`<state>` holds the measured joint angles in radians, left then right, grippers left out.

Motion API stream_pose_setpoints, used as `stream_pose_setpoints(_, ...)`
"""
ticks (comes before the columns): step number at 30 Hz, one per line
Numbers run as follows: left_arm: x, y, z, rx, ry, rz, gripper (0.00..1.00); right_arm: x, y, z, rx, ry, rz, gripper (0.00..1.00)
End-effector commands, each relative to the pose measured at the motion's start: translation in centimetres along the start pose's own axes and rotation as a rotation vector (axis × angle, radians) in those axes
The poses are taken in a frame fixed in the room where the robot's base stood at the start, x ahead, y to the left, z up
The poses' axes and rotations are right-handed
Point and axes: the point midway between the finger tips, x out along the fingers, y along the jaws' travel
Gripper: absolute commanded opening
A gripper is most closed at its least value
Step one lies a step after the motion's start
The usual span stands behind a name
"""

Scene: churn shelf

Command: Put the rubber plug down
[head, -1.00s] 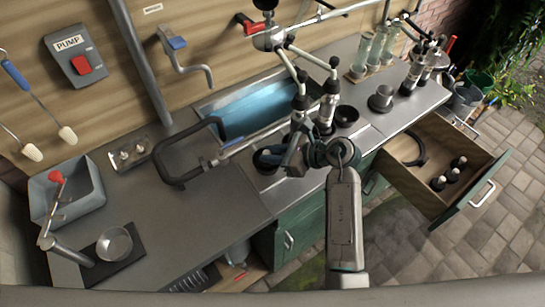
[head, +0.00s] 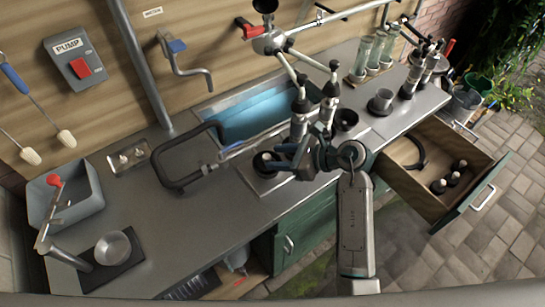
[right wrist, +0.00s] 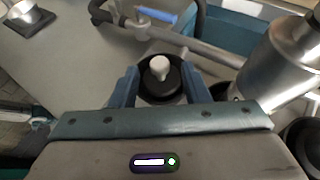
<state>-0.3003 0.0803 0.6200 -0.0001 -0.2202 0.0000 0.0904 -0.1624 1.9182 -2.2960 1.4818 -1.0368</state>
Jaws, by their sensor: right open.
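The rubber plug (right wrist: 160,68), black with a pale knob on top, stands upright between my right gripper's fingers in the right wrist view. My right gripper (right wrist: 160,88) is open, with one blue-grey finger on each side of the plug. I cannot tell whether either finger touches it. In the head view my right gripper (head: 284,158) is low over the counter, in front of the sink, with the dark round plug (head: 264,162) at its tip. What lies right under the plug is hard to see. My left gripper is not in view.
A metal pipe assembly (head: 300,105) rises close behind my right gripper. A black looped handle (head: 170,180) lies to the left, by the blue sink basin (head: 250,120).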

Motion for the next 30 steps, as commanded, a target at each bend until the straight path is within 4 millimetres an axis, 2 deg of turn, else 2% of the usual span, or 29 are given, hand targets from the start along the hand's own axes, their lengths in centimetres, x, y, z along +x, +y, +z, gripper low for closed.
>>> stream_pose_setpoints(6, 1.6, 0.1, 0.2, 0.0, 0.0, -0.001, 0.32, -4.6, -0.1, -0.4, -0.005, 0.006, -0.003, 0.42)
stream_pose_setpoints(13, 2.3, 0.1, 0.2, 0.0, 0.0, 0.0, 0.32, -7.9, -0.1, -0.3, -0.003, 0.004, -0.002, 0.42)
stream_pose_setpoints(20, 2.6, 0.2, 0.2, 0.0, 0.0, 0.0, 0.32, -9.3, 0.0, -0.1, -0.002, 0.001, 0.0, 0.42)
stream_pose_setpoints(30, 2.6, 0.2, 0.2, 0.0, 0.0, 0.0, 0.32, -9.5, 0.0, 0.0, 0.0, 0.0, 0.001, 0.42)
